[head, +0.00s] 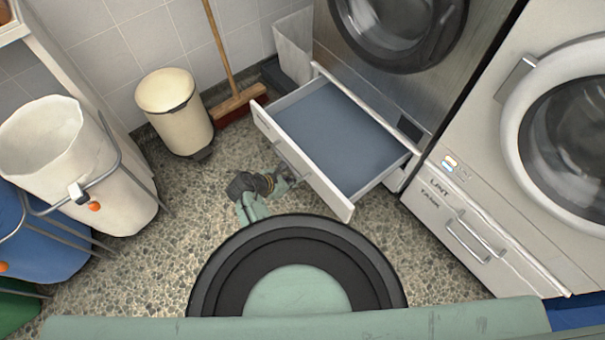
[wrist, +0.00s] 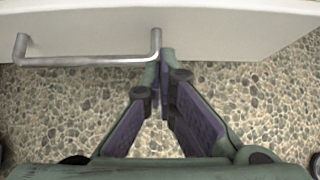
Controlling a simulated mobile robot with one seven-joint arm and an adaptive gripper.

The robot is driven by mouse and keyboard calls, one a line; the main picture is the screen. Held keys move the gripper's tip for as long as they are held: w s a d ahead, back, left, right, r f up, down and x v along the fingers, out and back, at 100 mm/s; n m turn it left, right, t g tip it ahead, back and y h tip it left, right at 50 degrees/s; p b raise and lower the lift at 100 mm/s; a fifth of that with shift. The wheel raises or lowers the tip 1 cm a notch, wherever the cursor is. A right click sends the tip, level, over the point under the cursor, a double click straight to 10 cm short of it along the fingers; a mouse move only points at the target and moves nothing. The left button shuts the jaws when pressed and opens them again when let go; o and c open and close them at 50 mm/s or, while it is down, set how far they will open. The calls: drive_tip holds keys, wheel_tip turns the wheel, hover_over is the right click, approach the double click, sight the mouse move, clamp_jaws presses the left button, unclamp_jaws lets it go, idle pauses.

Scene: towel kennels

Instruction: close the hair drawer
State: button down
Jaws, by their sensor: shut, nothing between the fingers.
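The open drawer (head: 327,135) has a white front and a grey-blue bottom, and it looks empty. It sticks out from under the steel machine. Its bar handle (head: 290,160) faces my gripper (head: 296,181). In the wrist view the drawer's white front (wrist: 220,28) spans the top, with the metal handle (wrist: 88,61) at left. My gripper (wrist: 166,52) is shut and empty, its tips close to the drawer front beside the handle's right end. I cannot tell if they touch it.
A cream bin (head: 175,112) and a broom (head: 238,101) stand by the tiled wall. A white laundry bag (head: 75,165) on a frame is at left. A white washer (head: 500,180) stands at right. Speckled floor (head: 190,215) is clear left of my gripper.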

sight(311, 173)
drive_tip(key=shift+w+d, duration=0.6)
drive_tip(key=shift+d, duration=0.2)
drive_tip(key=shift+w+d, duration=0.55)
drive_tip(key=shift+d, duration=0.25)
drive_tip(key=shift+p, duration=0.3)
drive_tip(key=shift+w+d+r, duration=0.1)
drive_tip(key=shift+w+d, duration=0.05)
drive_tip(key=shift+d, duration=0.05)
drive_tip(key=w+d+b, duration=0.3)
drive_tip(key=w+d, duration=0.6)
drive_tip(key=d, duration=0.4)
drive_tip(key=w+d+b, duration=0.3)
drive_tip(key=w+d, duration=0.6)
drive_tip(key=d, duration=0.3)
drive_tip(key=shift+w+d+b, duration=0.35)
drive_tip(key=shift+w+b, duration=0.05)
drive_tip(key=shift+r, duration=0.2)
